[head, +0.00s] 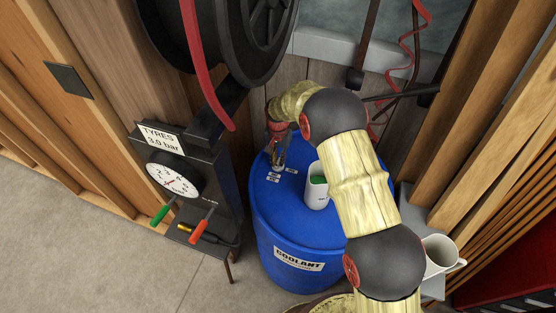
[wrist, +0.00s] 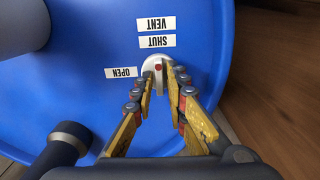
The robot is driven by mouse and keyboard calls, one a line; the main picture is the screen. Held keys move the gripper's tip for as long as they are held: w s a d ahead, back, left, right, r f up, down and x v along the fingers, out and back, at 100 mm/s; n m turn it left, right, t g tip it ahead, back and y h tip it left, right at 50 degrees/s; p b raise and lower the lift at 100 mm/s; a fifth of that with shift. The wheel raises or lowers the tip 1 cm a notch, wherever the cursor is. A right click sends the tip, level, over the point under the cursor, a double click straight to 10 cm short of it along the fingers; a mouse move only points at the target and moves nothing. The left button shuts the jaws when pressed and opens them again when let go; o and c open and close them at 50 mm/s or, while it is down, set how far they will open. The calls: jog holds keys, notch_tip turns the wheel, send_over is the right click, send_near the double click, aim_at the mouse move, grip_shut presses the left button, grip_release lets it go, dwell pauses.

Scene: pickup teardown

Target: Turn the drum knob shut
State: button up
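The blue drum (head: 262,222) labelled COOLANT stands upright in the middle of the head view. Its blue lid (wrist: 75,75) fills much of the wrist view. The drum knob (wrist: 158,64) is pale metal with a red mark, on the lid near its edge. Labels reading SHUT (wrist: 157,41) and OPEN (wrist: 121,72) lie beside it, upside down in the wrist view. The red mark is on the side towards SHUT. The fingers partly hide the knob.
Left of the drum is a black gauge stand (head: 205,170) with a hose reel (head: 220,40) above. Wooden walls close in both sides.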

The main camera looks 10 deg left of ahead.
aim_at(278, 162)
jog(key=shift+o, duration=1)
notch_tip(278, 162, up, 12)
dwell(0.3)
